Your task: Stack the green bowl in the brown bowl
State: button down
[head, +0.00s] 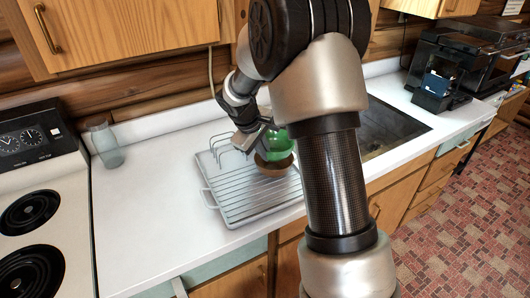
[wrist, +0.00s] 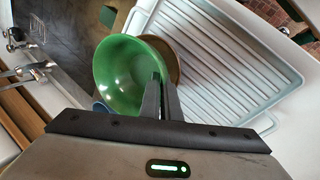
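The green bowl (head: 283,141) is tilted and sits just above the brown bowl (head: 275,168) in the head view. The wrist view shows the inside of the green bowl (wrist: 122,72), with the brown bowl (wrist: 167,50) partly hidden behind it. My gripper (wrist: 160,88) has one finger inside the green bowl and one outside, shut on its rim. In the head view my gripper (head: 266,133) is at the green bowl's left side. The brown bowl rests on the dish rack (head: 240,205). I cannot tell whether the two bowls touch.
The wire dish rack stands on the white counter (head: 150,215), which is clear to its left. A glass jar (head: 105,143) stands near the stove (head: 35,215). A sink (head: 390,128) lies to the right. A small blue thing (wrist: 101,109) shows below the green bowl.

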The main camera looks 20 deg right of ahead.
jog(key=shift+r, duration=0.1)
jog(key=shift+f+b, duration=0.65)
jog(key=c, duration=2)
grip_release()
jog(key=shift+r, duration=0.1)
